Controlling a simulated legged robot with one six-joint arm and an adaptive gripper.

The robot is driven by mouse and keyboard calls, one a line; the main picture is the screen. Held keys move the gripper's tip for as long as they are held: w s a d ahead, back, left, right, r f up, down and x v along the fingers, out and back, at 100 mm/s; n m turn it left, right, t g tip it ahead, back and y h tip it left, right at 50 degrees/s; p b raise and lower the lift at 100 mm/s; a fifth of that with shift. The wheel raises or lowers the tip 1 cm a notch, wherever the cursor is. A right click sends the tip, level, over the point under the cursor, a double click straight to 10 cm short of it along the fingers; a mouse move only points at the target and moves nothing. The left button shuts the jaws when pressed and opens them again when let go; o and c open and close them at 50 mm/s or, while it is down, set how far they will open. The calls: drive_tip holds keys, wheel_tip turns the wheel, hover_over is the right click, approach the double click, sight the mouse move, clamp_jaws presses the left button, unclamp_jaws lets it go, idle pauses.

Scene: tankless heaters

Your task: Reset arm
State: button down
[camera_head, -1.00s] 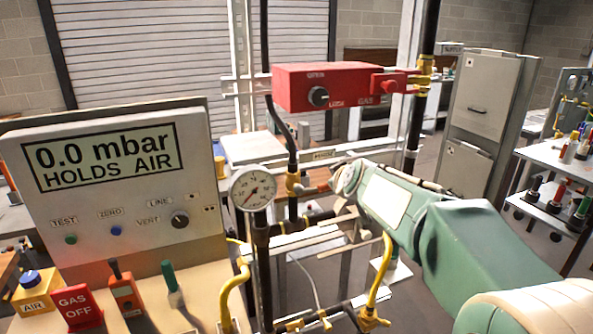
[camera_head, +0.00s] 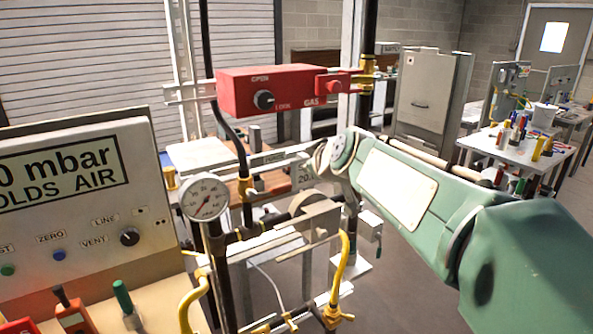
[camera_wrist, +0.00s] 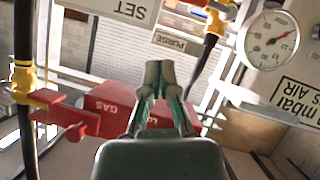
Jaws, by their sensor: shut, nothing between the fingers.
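My green arm (camera_head: 420,200) reaches in from the lower right in the head view, its wrist beside the pipework of the test rig. My gripper (camera_wrist: 160,75) shows in the wrist view with its fingers together and nothing between them; in the head view its fingers are hard to make out. The red gas box (camera_head: 275,90) with its black knob is behind and above the wrist, and it also shows behind the fingers in the wrist view (camera_wrist: 108,108). The round gauge (camera_head: 205,197) is left of the wrist and also upper right in the wrist view (camera_wrist: 268,40).
A control panel (camera_head: 100,200) reading "HOLDS AIR" stands at the left, partly cut off. Yellow-fitted pipes (camera_head: 340,275) rise below the wrist. A grey cabinet (camera_head: 425,95) and a table (camera_head: 500,145) with bottles stand back right. Floor between them is open.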

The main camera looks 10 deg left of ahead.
drive_tip(key=s+d+f+m+g+h, duration=0.1)
drive_tip(key=s+d+f+m+h, duration=0.1)
drive_tip(key=s+d+f, duration=0.3)
drive_tip(key=s+d+f+m+g+h, duration=0.2)
drive_tip(key=s+d+f+m, duration=0.3)
drive_tip(key=s+d, duration=0.7)
drive_tip(key=s+d+f+m+g+h, duration=0.1)
drive_tip(key=s+d+f+m+h, duration=0.2)
drive_tip(key=s+d, duration=0.6)
drive_tip(key=s+f+m, duration=0.1)
drive_tip(key=s+f, duration=0.1)
drive_tip(key=s, duration=0.2)
drive_tip(key=shift+s+f+g, duration=0.15)
drive_tip(key=shift+f+g, duration=0.15)
drive_tip(key=shift+f, duration=0.1)
